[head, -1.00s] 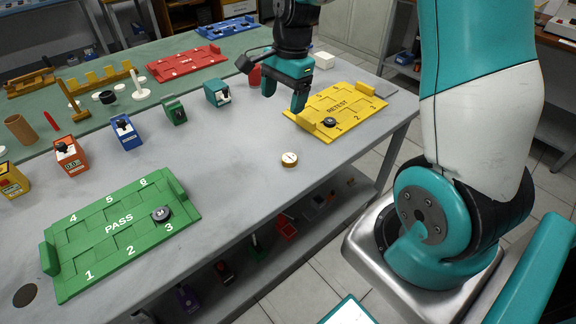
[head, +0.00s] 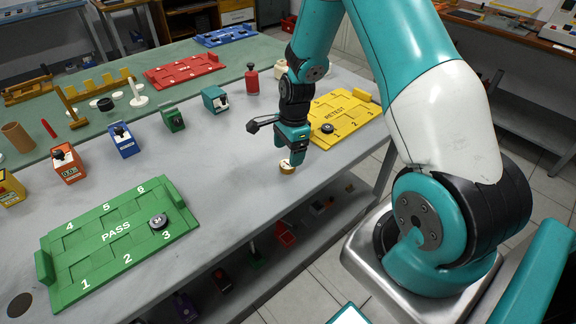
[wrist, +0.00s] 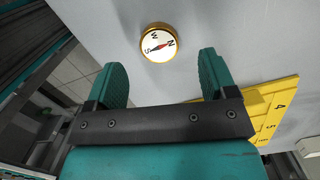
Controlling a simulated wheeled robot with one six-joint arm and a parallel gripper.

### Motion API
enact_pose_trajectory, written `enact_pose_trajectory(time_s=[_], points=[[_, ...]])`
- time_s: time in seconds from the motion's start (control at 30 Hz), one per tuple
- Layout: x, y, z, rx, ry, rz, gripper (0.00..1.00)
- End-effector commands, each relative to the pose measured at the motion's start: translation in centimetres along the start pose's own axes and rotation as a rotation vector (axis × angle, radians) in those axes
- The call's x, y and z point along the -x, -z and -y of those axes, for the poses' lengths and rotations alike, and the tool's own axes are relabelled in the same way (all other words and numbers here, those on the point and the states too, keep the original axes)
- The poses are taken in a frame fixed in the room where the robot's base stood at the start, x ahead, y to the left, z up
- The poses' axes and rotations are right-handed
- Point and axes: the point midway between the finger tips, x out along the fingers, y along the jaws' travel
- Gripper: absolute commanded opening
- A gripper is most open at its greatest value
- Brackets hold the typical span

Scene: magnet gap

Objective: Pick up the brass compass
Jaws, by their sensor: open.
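The brass compass (head: 287,168) lies flat on the grey table, near its front edge. In the wrist view the compass (wrist: 158,43) shows a white dial with letters and a red needle. My gripper (head: 294,157) is close above the compass in the head view and partly covers it. In the wrist view my gripper (wrist: 160,66) is open and empty, with its two teal fingers spread apart. The compass appears just beyond the fingertips, roughly centred between them, and I see no contact.
The yellow RETEST tray (head: 350,119) holds a dark round piece behind and right of my gripper. The green PASS tray (head: 92,260) lies front left with another dark piece. Small coloured instruments stand in a row behind. Bare table surrounds the compass.

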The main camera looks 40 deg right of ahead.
Motion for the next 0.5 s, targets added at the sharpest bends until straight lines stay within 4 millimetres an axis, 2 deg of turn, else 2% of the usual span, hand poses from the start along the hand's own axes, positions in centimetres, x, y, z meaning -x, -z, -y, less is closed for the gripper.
enact_pose_trajectory(time_s=[0.23,0.5], points=[[-3.7,0.3,-0.2,0.000,-0.005,0.000,0.78],[-4.5,0.3,-0.2,0.000,-0.001,0.000,0.78]])
